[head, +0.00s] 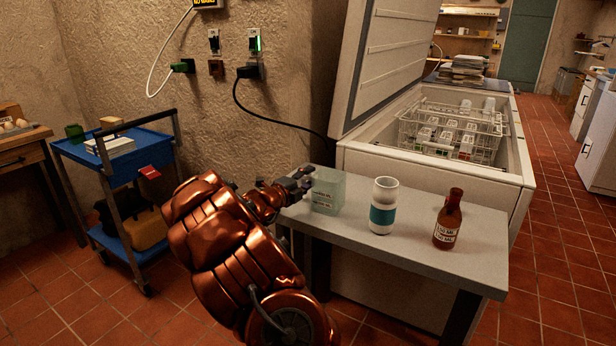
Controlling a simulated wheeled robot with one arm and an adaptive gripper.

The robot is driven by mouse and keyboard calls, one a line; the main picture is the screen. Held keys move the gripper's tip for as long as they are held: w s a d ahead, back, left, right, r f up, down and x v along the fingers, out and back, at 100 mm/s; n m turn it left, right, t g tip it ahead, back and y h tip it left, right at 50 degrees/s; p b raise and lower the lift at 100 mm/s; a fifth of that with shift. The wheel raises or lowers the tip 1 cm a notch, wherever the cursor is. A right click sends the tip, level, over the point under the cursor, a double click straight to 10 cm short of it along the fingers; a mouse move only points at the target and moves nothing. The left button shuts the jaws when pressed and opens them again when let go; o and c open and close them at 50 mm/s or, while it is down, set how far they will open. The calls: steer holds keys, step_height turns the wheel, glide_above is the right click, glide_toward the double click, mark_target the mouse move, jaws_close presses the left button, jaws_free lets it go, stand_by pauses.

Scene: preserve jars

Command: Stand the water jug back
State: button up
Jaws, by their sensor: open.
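A pale, translucent, box-shaped container (328,188) with small dark print stands upright at the left end of the grey table (425,222). It may be the water jug, but I cannot tell for sure. A white bottle with a teal band (383,206) stands upright to its right.
An open chest freezer (430,165) stands behind the table, with a wire basket (455,128) of several packs inside. A blue cart (120,160) stands at the left. A black cable (270,115) runs from the wall socket towards the freezer. The table's front right is bare.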

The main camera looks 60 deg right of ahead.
steer(key=shift+a, duration=3.75)
